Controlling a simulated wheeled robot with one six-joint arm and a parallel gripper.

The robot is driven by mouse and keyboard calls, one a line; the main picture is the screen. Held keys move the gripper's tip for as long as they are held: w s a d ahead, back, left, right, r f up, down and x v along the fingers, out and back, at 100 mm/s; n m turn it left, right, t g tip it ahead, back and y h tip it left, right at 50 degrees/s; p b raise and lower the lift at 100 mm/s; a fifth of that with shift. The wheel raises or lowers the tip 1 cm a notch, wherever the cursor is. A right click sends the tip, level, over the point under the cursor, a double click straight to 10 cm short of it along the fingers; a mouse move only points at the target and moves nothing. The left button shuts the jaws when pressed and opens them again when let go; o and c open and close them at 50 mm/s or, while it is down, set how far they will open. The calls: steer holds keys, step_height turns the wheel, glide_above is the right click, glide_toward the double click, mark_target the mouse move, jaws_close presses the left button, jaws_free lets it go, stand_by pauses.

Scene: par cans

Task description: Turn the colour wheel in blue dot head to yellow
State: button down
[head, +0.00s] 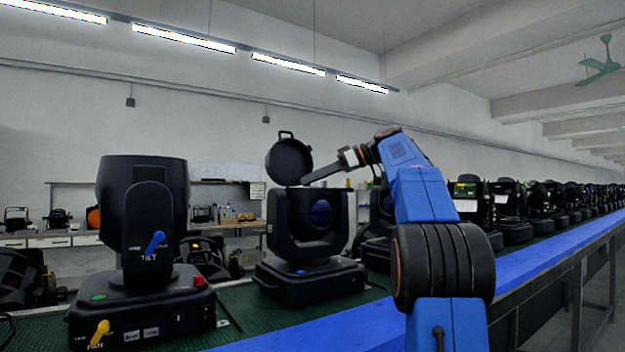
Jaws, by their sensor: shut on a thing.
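The middle moving head (305,225) is dark, with a round lens facing right of centre. A small pale bluish dot (300,271) shows on its base. Its round black lid (288,160) stands open and upright above the top, with a small handle on its upper edge. My gripper (306,182) reaches in from the right, its fingertips low at the top opening, in front of the lid's lower right edge. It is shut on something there. The colour wheel and its colours are hidden inside the housing from this view.
Another moving head (142,210) stands at the left, with a green dot, a blue tilt lever and a yellow pan lever. More heads (470,200) line the bench to the right. A blue strip (375,330) runs along the green bench's front. A rear workbench (60,238) holds equipment.

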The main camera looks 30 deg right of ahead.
steer(key=c, duration=1.6)
jaws_free()
steer(key=v, duration=1.7)
steer(key=shift+s, duration=0.1)
steer(key=shift+d, duration=0.15)
